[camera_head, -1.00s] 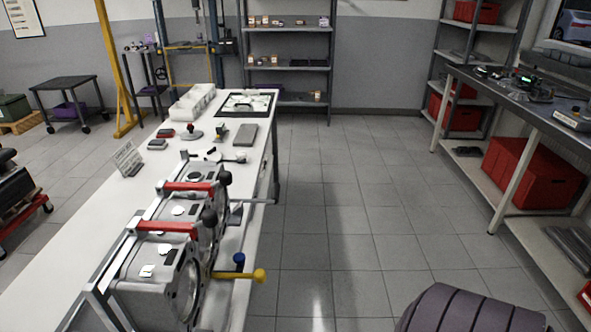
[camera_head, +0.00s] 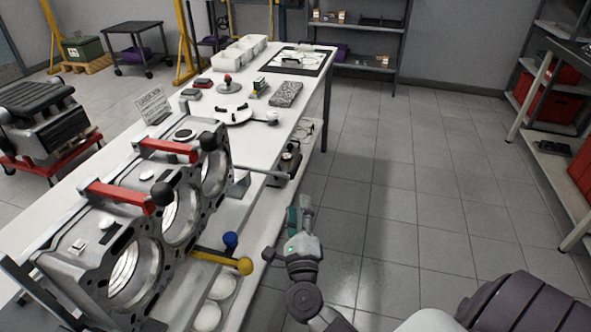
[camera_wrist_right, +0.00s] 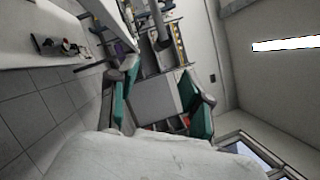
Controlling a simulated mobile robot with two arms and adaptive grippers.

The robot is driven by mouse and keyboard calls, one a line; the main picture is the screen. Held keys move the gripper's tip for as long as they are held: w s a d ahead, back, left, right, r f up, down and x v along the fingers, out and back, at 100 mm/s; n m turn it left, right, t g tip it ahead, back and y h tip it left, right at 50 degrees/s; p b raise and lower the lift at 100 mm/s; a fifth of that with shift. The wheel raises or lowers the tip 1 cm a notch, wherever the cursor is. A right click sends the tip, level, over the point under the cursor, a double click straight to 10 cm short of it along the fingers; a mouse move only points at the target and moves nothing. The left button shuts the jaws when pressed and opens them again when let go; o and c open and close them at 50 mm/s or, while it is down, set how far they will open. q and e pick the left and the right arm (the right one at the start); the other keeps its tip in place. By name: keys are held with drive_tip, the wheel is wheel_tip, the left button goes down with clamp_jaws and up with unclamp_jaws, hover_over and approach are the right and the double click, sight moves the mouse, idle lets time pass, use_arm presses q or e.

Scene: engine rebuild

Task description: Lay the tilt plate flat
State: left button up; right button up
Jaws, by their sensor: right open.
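A grey metal engine block with large round bores (camera_head: 145,225) stands at the near left of the white bench, its bore face tilted toward the right. I cannot clearly pick out the tilt plate from the block and its frame. Two red bars (camera_head: 120,197) cross its upper side. A yellow-knobbed lever (camera_head: 243,265) and a blue knob (camera_head: 230,239) stick out at its right. My right gripper (camera_head: 300,208) is open and empty, right of the block and apart from it, beyond the bench edge. Its teal finger pads are spread in the wrist view (camera_wrist_right: 160,88). My left gripper is out of view.
The white bench (camera_head: 88,172) also carries a small sign (camera_head: 152,106), a grey speckled block (camera_head: 286,94), white bins (camera_head: 240,52) and a dark-framed tray (camera_head: 299,60). The tiled floor (camera_head: 400,190) to the right is clear.

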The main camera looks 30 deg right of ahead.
sight(296, 166)
drive_tip(key=x, duration=1.3)
drive_tip(key=shift+w+d+r, duration=0.15)
drive_tip(key=shift+w+d, duration=0.1)
clamp_jaws()
